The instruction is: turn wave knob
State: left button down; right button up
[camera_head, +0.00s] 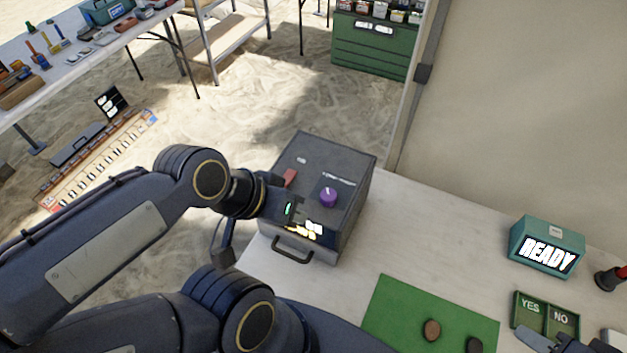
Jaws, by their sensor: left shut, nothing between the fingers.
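The purple knob (328,198) stands on the sloped top of a dark grey box (338,165). A pale mark on the knob points roughly toward the back of the box. My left gripper (291,209) is shut and empty over the left part of the box, left of the knob and apart from it in the picture. Its fingertips are small and hard to make out. A dark part at the bottom right edge looks like my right gripper (565,342); it is cut off by the frame, so its fingers cannot be judged.
A red switch (290,178) is beside my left gripper, and a handle (292,250) is on the box front. The white table (420,220) also bears a green mat (400,312), a teal READY display (546,248) and a YES/NO tray (546,312). The tabletop right of the box is clear.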

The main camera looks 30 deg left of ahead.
aim_at(328, 197)
jog(key=k+j, duration=0.2)
jog(key=j, duration=0.15)
jog(key=k+j+u, duration=0.15)
jog(key=j, duration=0.2)
jog(key=k+j, duration=0.25)
jog(key=j, duration=0.15)
jog(key=u, duration=0.05)
